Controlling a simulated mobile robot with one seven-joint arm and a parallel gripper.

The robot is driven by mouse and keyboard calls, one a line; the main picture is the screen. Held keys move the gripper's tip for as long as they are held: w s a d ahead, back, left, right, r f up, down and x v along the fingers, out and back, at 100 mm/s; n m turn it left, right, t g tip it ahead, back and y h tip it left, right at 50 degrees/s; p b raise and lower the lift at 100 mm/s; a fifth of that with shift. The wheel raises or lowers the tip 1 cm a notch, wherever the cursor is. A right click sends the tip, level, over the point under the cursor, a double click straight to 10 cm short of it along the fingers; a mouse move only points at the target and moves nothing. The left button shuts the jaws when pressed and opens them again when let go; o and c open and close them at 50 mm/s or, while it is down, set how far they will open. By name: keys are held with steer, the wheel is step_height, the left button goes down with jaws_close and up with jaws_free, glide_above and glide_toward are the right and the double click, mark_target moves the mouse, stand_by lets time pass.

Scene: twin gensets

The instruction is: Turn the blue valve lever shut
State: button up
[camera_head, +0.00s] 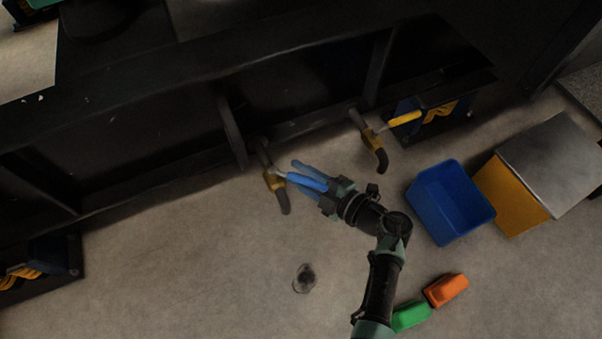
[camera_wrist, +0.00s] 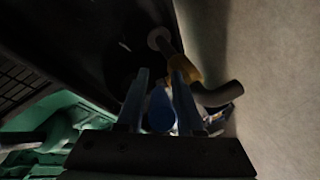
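The blue valve lever (camera_head: 306,182) sticks out to the right from a brass valve body (camera_head: 274,180) on a pipe at the lower edge of the dark genset frame. My gripper (camera_head: 295,176) reaches in from the right, its two blue fingers on either side of the lever. In the wrist view the lever's rounded blue end (camera_wrist: 160,110) stands between the fingers of my gripper (camera_wrist: 159,72), with gaps visible beside it. The fingers are open around the lever. The lever's inner part is dim in the wrist view.
A second valve with a yellow lever (camera_head: 404,118) is to the right. A blue bin (camera_head: 450,205) and a yellow box with a grey top (camera_head: 510,195) stand at right. Orange (camera_head: 446,290) and green (camera_head: 411,316) items lie near my arm.

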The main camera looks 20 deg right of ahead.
jaws_close()
stand_by(1.3)
